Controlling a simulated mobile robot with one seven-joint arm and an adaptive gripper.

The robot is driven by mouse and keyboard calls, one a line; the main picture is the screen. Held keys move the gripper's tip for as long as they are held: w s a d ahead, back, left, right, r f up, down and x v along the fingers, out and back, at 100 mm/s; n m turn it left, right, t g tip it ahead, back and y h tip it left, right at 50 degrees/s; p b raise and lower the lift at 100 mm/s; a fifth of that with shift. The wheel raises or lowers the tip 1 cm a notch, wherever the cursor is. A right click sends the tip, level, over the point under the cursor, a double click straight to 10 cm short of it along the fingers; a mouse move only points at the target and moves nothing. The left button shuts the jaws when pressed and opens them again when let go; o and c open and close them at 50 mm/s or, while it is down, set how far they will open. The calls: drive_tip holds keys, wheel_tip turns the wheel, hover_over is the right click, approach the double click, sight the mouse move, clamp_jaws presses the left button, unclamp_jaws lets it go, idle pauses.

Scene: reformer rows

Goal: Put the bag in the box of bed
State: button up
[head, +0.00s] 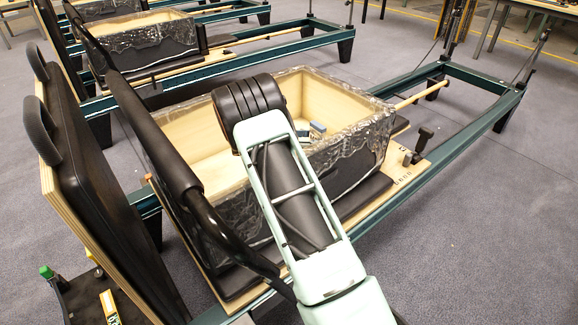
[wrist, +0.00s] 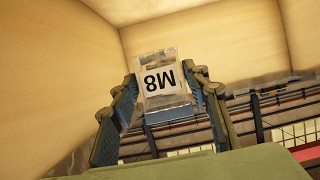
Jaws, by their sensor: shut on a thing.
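The box (head: 342,100) on the nearest bed (head: 462,75) is open-topped, pale wood inside, with a dark outer side wrapped in clear plastic. My arm reaches over its near wall in the head view and hides most of its middle. Pale wooden walls surround the bag in the wrist view. A small blue-grey shape beside my arm inside the box is too small to identify.
A padded black board (head: 100,190) stands upright at the left of the bed. A second bed with a similar plastic-wrapped box (head: 150,40) stands behind. A dark low platform with green and yellow items (head: 110,305) is at lower left. The carpet at right is clear.

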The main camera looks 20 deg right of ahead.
wheel_tip(320, 180, down, 9)
drive_tip(key=shift+r+b, duration=0.15)
drive_tip(key=shift+b, duration=1)
drive_tip(key=shift+f, duration=0.6)
drive_tip(key=o, duration=1.4)
drive_tip(key=shift+c, duration=0.2)
drive_tip(key=shift+r, duration=0.1)
drive_tip(key=shift+r, duration=0.3)
drive_tip(key=p+v, duration=0.2)
drive_tip(key=v, duration=1)
drive_tip(key=shift+r+p, duration=0.25)
drive_tip(key=shift+p, duration=0.15)
